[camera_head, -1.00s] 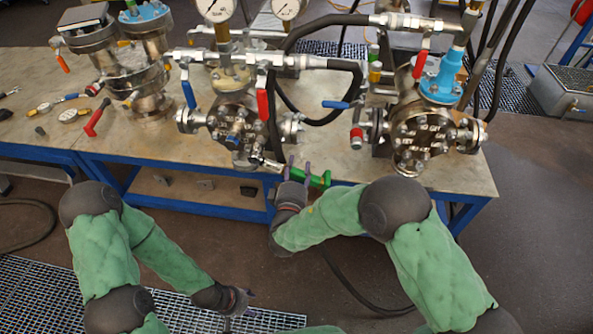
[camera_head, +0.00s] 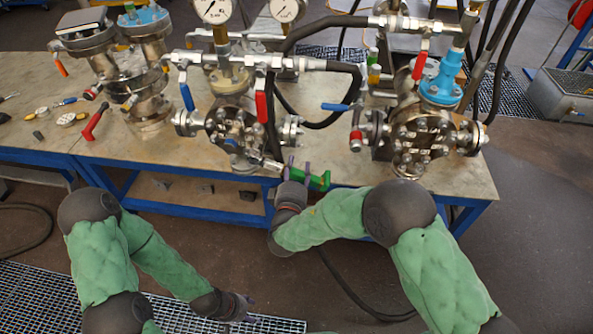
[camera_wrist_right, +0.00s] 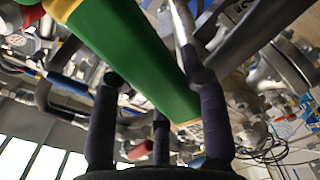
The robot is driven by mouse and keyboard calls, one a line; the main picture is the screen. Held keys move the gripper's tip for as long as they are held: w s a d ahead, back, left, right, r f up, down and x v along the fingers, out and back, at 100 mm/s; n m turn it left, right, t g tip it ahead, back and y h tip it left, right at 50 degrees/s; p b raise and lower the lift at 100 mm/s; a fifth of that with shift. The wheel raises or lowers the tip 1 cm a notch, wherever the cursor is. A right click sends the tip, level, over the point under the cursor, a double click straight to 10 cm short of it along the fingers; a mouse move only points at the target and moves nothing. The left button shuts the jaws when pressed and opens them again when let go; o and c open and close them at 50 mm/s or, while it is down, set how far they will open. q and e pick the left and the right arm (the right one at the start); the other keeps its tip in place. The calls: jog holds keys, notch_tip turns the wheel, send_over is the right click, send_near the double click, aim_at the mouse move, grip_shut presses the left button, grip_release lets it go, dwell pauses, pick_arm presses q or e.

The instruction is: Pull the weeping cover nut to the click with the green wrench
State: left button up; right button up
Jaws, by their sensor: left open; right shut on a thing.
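The green wrench (camera_head: 319,181) is in my right gripper (camera_head: 294,177), at the front edge of the bench. Its green handle (camera_wrist_right: 128,50) crosses the right wrist view, with the dark fingers shut around it. The wrench's metal end (camera_head: 266,162) reaches left to the lower front of the middle flanged vessel (camera_head: 234,130). I cannot tell whether it sits on a nut. The vessel's cover has several nuts; which one weeps is too small to see. My left gripper (camera_head: 240,306) is open and empty, low over the floor grating, away from the bench.
A second flanged vessel (camera_head: 418,140) stands right of the middle one, with a blue fitting (camera_head: 441,80). Black hoses, coloured valve levers and gauges (camera_head: 215,9) crowd the space above. A red-handled tool (camera_head: 95,120) lies left on the bench (camera_head: 60,112). The floor in front is mostly clear.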

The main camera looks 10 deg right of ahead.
jog(key=shift+x, duration=0.85)
jog(key=shift+w+a+f+m, duration=0.1)
jog(key=shift+a+f+m, duration=0.3)
jog(key=shift+f+m, duration=0.35)
jog(key=shift+w+a+f+m, duration=0.15)
jog(key=shift+a+f+m, duration=0.2)
jog(key=shift+f+m, duration=0.35)
jog(key=shift+s+a+f+m, duration=0.35)
jog(key=shift+s+a+m, duration=0.2)
jog(key=shift+s, duration=0.15)
jog(key=shift+s+a+f+m, duration=0.3)
jog(key=shift+s+a+m, duration=0.1)
jog(key=shift+s+a, duration=0.25)
jog(key=shift+s+a+f+m, duration=0.35)
jog(key=shift+s+a+m, duration=0.15)
jog(key=shift+s, duration=0.25)
jog(key=shift+d, duration=0.1)
